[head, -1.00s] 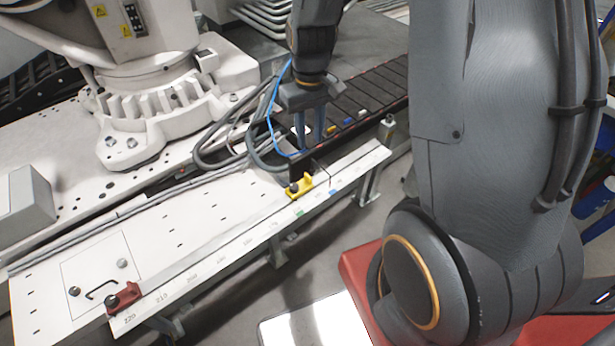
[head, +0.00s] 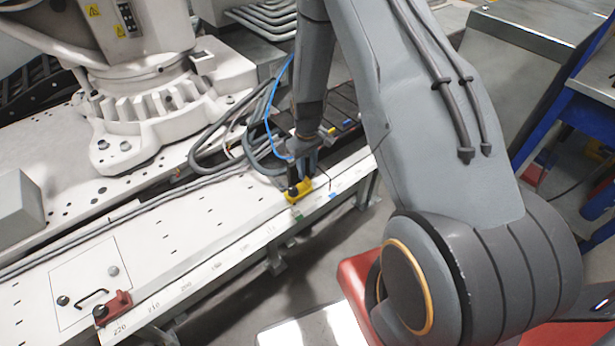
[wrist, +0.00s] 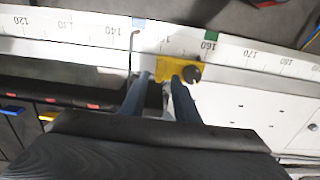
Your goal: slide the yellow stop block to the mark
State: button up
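The yellow stop block (head: 303,190) sits on the white ruled rail, with a dark knob on it. In the wrist view the block (wrist: 170,68) lies just above my fingertips, near the 150 to 160 stretch of the scale.
A red stop (head: 115,306) with a dark knob stands at the rail's near left end. A thin upright rod (wrist: 131,50) stands left of the block. Blue and grey cables (head: 235,120) loop behind the rail. A white machine base (head: 150,110) stands behind.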

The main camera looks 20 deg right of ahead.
aim_at(307, 178)
jog(key=shift+f, duration=2)
grip_shut()
